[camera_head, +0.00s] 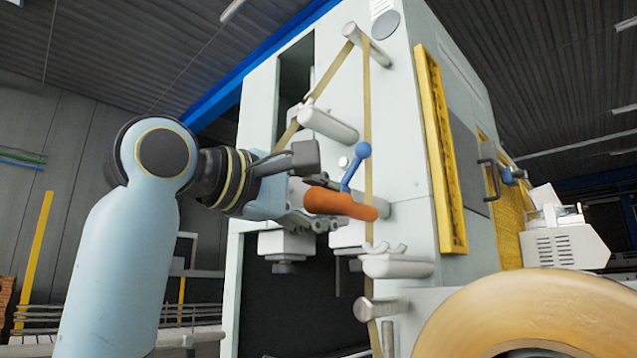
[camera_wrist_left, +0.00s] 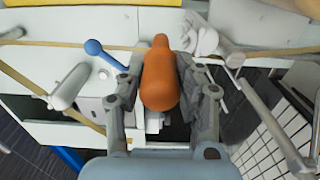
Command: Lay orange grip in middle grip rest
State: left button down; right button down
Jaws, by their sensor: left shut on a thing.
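The orange grip (camera_head: 340,204) is a smooth, rounded handle held nearly level in front of the white machine face. My left gripper (camera_head: 308,190) is shut on it, with its free end pointing right in the head view. In the left wrist view, the orange grip (camera_wrist_left: 160,80) lies between the two fingers of the left gripper (camera_wrist_left: 160,95). A white bracket with small prongs (camera_head: 397,264) sits below and right of the grip, apart from it in the head view. I cannot tell whether it is the middle grip rest. My right gripper is not in view.
A blue ball-ended lever (camera_head: 355,165) stands just behind the grip. A tan band (camera_head: 368,110) runs over white rollers (camera_head: 328,126) close by. A large tan roll (camera_head: 535,318) fills the lower right. A yellow guard frame (camera_head: 440,150) is on the machine's side.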

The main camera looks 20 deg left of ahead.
aim_at(356, 217)
pick_arm(q)
jog(key=shift+w+r+p, duration=0.15)
jog(key=shift+p, duration=0.55)
jog(key=p, duration=0.3)
jog(key=shift+w+d+p, duration=0.15)
jog(key=shift+w+p, duration=0.15)
jog(key=shift+p, duration=0.05)
jog(key=shift+w+f+b, duration=0.25)
jog(key=shift+w+b, duration=0.05)
jog(key=shift+b, duration=0.1)
jog(key=x, duration=0.2)
jog(key=shift+w+d+f+b, duration=0.1)
jog(key=shift+w+d+b, duration=0.1)
jog(key=shift+b, duration=0.2)
jog(key=shift+w+d, duration=0.2)
jog(key=shift+w, duration=0.45)
jog(key=shift+b+x, duration=0.45)
jog(key=shift+x, duration=0.35)
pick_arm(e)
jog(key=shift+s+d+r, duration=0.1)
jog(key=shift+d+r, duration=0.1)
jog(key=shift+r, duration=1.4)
pick_arm(q)
jog(key=shift+f, duration=0.1)
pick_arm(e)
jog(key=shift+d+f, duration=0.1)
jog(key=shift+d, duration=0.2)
